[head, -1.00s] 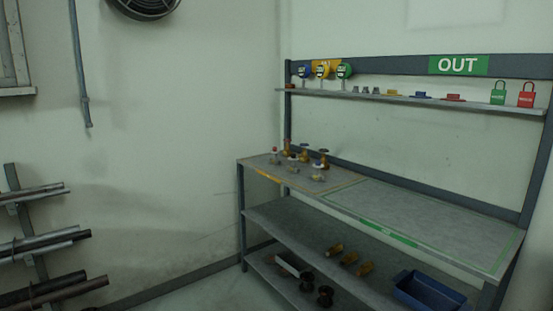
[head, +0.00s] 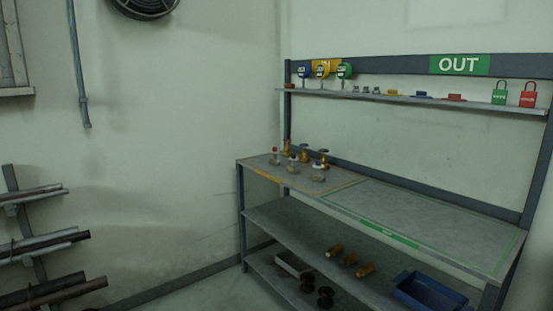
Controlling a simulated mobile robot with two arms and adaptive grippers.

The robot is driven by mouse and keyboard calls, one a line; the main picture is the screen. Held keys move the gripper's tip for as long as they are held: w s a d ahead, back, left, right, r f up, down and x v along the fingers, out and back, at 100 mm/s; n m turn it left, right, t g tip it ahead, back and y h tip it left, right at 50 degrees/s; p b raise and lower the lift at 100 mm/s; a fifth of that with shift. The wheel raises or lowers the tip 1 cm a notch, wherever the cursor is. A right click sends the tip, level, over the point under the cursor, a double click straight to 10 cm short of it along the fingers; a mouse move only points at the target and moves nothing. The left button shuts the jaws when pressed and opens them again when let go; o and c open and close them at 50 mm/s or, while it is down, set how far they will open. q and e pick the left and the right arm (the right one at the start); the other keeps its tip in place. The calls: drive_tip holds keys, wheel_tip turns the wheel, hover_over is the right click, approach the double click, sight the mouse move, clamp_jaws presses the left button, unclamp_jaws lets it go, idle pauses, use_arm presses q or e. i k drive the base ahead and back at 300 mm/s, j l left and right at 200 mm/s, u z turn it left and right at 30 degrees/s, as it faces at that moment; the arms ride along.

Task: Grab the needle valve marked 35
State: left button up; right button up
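A group of several small valves (head: 304,156) stands on the left part of the workbench top (head: 420,210) in the head view. They have brass or grey bodies, and some have red or dark blue handles. The valves are small and far off, so I cannot read any number or tell which one is marked 35. Neither of my grippers shows in the head view.
A blue bin (head: 428,293) and brass fittings (head: 350,258) lie on lower shelves. Pipes (head: 45,245) stick out at left. The bench top's right part is clear.

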sight(274, 161)
drive_tip(key=i+j+z, duration=0.15)
drive_tip(key=i+j, duration=0.2)
drive_tip(key=i, duration=0.3)
drive_tip(key=i+j+z, duration=0.2)
drive_tip(key=i+j, duration=0.2)
drive_tip(key=i, duration=0.2)
drive_tip(key=i+j+z, duration=0.15)
drive_tip(key=i+j, duration=0.35)
drive_tip(key=i+l, duration=0.05)
drive_tip(key=i, duration=0.05)
